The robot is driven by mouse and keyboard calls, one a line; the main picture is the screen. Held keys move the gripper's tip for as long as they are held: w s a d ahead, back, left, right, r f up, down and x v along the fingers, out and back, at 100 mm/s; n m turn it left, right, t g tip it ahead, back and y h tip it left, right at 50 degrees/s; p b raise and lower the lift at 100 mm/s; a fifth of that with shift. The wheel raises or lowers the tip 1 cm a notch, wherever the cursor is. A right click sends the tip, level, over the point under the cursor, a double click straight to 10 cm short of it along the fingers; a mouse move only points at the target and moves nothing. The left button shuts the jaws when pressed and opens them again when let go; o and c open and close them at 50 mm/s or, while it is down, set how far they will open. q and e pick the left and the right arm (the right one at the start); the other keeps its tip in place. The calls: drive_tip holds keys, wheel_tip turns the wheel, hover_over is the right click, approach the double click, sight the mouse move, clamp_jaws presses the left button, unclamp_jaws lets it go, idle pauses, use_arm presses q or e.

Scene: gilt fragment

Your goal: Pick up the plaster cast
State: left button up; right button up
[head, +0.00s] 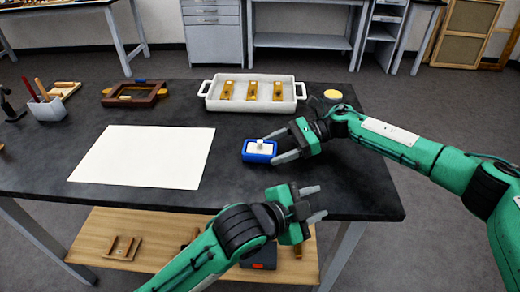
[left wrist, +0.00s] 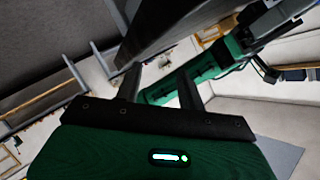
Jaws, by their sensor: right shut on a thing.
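The plaster cast (head: 262,149) is a white block with a small raised knob. It sits inside a blue mould (head: 247,158) on the dark table in the head view. My right gripper (head: 274,148) reaches in from the right, its fingers on the far and near sides of the mould, shut on it. My left gripper (head: 318,203) is at the table's front edge, nearer than the mould and right of it. Its fingers are apart and empty; they also show apart in the left wrist view (left wrist: 160,88). The cast is not visible in the left wrist view.
A white sheet (head: 145,156) lies left of the mould. A white tray (head: 204,95) with gold pieces stands behind it, with a yellow round item (head: 333,94) to its right. A brown frame (head: 132,94) and a tool cup (head: 48,109) are further left. A wooden shelf (head: 88,242) is below.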

use_arm(q)
drive_tip(key=w+d+n+g, duration=0.1)
drive_tip(key=d+n+g, duration=0.1)
drive_tip(key=g, duration=0.1)
drive_tip(key=shift+w+d, duration=0.15)
drive_tip(key=shift+w, duration=0.05)
drive_tip(key=w+g+y, duration=0.1)
drive_tip(key=w+a+g+y, duration=0.1)
drive_tip(key=w+r+g+y, duration=0.1)
drive_tip(key=w, duration=0.1)
drive_tip(key=shift+a+n, duration=0.3)
drive_tip(key=shift+n, duration=0.1)
drive_tip(key=w+a+r+n+g+y, duration=0.1)
drive_tip(key=w+a+r+n+y, duration=0.1)
drive_tip(key=w+a+r+y, duration=0.4)
drive_tip(key=n, duration=0.3)
approach(260, 141)
drive_tip(key=shift+n+y, duration=0.3)
drive_tip(key=f, duration=0.2)
drive_tip(key=d+f, duration=0.1)
drive_tip(key=f, duration=0.2)
drive_tip(key=w+f, duration=0.1)
drive_tip(key=f, duration=0.2)
drive_tip(key=shift+w+d+f, duration=0.1)
drive_tip(key=shift+d+f, duration=0.15)
clamp_jaws()
